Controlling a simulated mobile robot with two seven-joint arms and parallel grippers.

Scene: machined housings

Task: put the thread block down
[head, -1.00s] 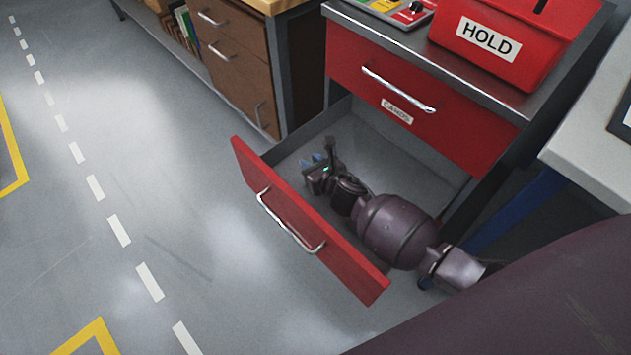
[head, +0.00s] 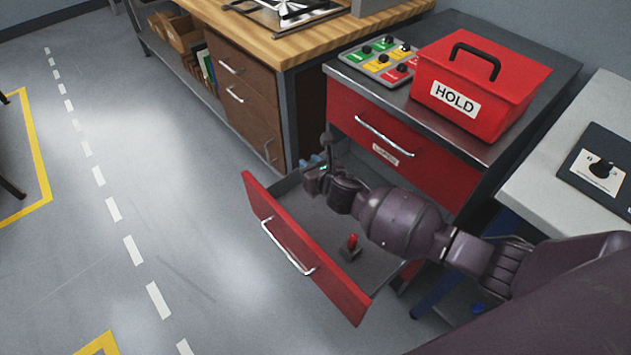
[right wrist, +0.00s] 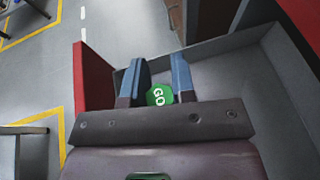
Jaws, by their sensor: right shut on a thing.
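My right gripper (head: 316,168) is over the far left end of the open red drawer (head: 300,250). In the right wrist view its two blue-grey fingers (right wrist: 157,84) are shut on the thread block (right wrist: 159,96), of which a green face lettered GO shows. The rest of the block is hidden behind the gripper body. In the head view the block cannot be made out. I cannot tell whether it touches the drawer floor. My left gripper is not in view.
A small dark piece with a red top (head: 351,246) stands in the drawer. Above are a red HOLD box (head: 475,90) and a button panel (head: 380,60) on the cabinet top. A wooden-topped bench (head: 290,40) stands behind; a pale table (head: 560,160) is at right.

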